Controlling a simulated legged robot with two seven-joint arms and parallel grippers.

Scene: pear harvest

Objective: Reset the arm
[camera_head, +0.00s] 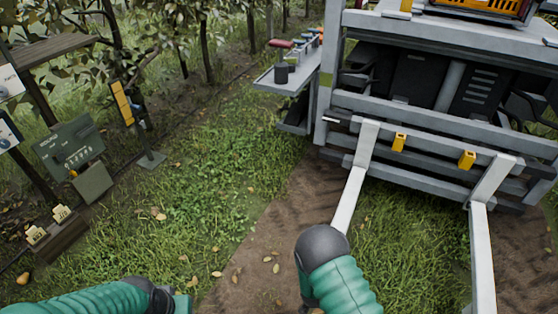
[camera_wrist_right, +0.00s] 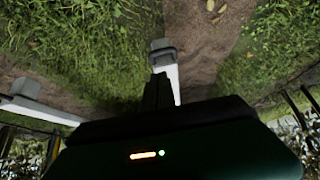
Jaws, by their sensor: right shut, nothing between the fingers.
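My right gripper (camera_wrist_right: 158,92) shows in the right wrist view as dark, narrow fingers pressed together, with nothing between them. Its dark body below carries a small orange light and a green one. The fingers point toward a pale metal fork arm; I cannot tell the gap between them. In the head view my right arm (camera_head: 335,275), green with a dark grey rounded joint, comes up from the bottom middle; its gripper is hidden. My left arm (camera_head: 90,298), green with a dark joint, lies along the bottom left edge; its gripper does not show.
A grey machine frame (camera_head: 430,112) fills the upper right, with two pale fork arms (camera_head: 350,200) reaching forward. An orange crate (camera_head: 490,8) sits on top. A side shelf (camera_head: 283,80) holds small items. Green panel (camera_head: 70,148) and signs stand left. Grass between is open.

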